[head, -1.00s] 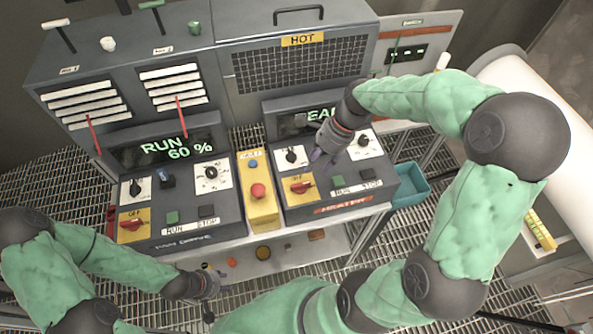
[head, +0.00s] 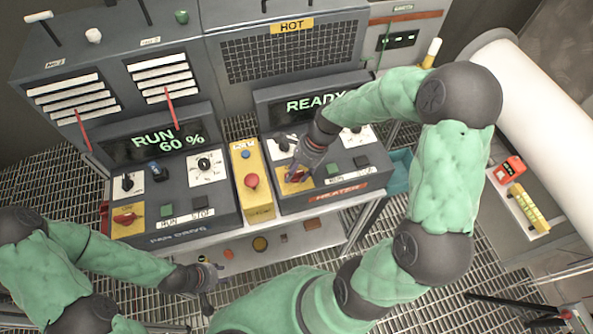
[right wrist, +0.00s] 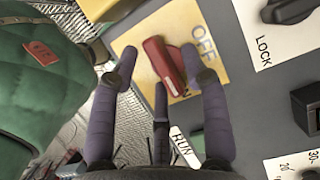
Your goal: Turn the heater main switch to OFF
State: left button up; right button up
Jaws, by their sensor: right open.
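The heater main switch is a red knob (right wrist: 165,66) on a yellow plate (right wrist: 128,42). In the right wrist view its lower end lies near a mostly hidden label ending in N; the OFF label (right wrist: 205,43) is at its upper right. My right gripper (right wrist: 161,82) is open, its fingers spread around the knob, one to each side. I cannot tell whether they touch it. In the head view the right gripper (head: 298,172) covers much of the switch on the heater panel (head: 335,202). My left gripper (head: 210,283) is open and empty, low at the left.
The fan drive panel (head: 172,228) has a similar red switch (head: 125,219). A yellow box with a red button (head: 252,181) stands between the panels.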

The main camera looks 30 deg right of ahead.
grip_shut()
jog(key=n+g+p, duration=0.1)
jog(key=n, duration=0.2)
jog(key=shift+w+n+p, duration=0.1)
jog(key=shift+n+p, duration=0.2)
jog(key=shift+n, duration=0.1)
jog(key=n+g+p, duration=0.1)
jog(key=n+g, duration=0.1)
jog(key=n, duration=0.2)
jog(key=shift+w+d+n, duration=0.1)
jog(key=shift+w+n, duration=0.05)
jog(key=shift+n, duration=0.15)
jog(key=n+g+h, duration=0.1)
jog(key=n, duration=0.3)
jog(key=shift+w+p, duration=0.1)
jog(key=shift+p, duration=0.2)
jog(key=n+h, duration=0.1)
jog(key=n, duration=0.1)
jog(key=n+g+h, duration=0.1)
jog(key=n, duration=0.2)
jog(key=shift+w+n, duration=0.15)
jog(key=shift+n, duration=0.15)
